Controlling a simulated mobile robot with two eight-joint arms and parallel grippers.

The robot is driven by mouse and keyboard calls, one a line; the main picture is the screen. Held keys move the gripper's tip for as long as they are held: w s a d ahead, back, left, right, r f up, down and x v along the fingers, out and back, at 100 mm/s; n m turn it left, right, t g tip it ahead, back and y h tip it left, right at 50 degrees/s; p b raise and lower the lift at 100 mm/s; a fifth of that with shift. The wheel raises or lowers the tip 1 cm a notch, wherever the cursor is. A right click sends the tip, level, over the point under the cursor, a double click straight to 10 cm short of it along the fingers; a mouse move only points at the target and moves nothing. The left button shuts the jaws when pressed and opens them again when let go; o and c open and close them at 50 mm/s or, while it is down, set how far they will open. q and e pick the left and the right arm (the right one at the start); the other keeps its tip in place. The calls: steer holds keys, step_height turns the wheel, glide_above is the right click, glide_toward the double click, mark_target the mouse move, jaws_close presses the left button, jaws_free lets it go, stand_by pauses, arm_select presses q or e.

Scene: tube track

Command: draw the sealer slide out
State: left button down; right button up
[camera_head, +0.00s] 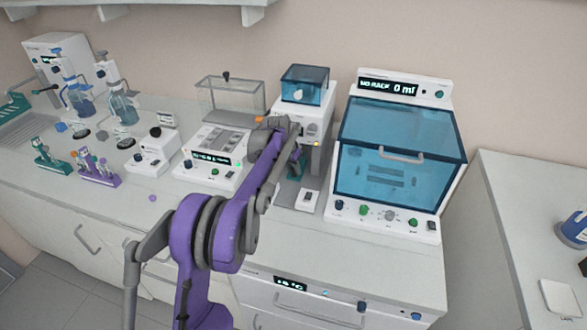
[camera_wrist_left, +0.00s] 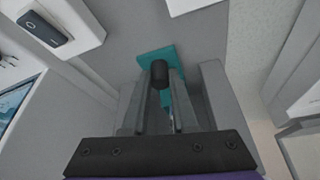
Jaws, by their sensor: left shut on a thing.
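The sealer (camera_head: 312,128) is the white and grey unit with a dark teal glass top, in the middle of the bench. Its teal slide (camera_head: 297,167) shows low at its front, partly covered by my purple arm. My left gripper (camera_head: 295,155) is at the sealer's front, its tips largely hidden in the head view. In the left wrist view the teal slide (camera_wrist_left: 152,57) has an upright black knob (camera_wrist_left: 160,74). The gripper's fingers (camera_wrist_left: 160,95) are shut on this knob, one on each side. My right gripper is in neither view.
A large teal-windowed dispenser (camera_head: 400,150) stands close on the right. A small white switch box (camera_head: 308,200) lies before the sealer. A white instrument with a display (camera_head: 210,158) is on the left. Tube racks (camera_head: 98,170) and bottles stand farther left.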

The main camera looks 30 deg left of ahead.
arm_select(q)
steer(key=s, duration=0.3)
steer(key=s+d+b, duration=0.1)
steer(key=s, duration=0.2)
steer(key=s+d+b, duration=0.1)
steer(key=s, duration=0.3)
steer(key=shift+d, duration=0.2)
steer(key=shift+s+d, duration=0.15)
steer(key=shift+s, duration=0.55)
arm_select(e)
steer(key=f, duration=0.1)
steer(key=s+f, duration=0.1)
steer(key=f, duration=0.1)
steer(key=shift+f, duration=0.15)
arm_select(q)
steer(key=shift+f, duration=0.1)
steer(key=c, duration=1.1)
jaws_free()
steer(key=shift+s, duration=0.1)
steer(key=o, duration=0.4)
steer(key=shift+s, duration=0.1)
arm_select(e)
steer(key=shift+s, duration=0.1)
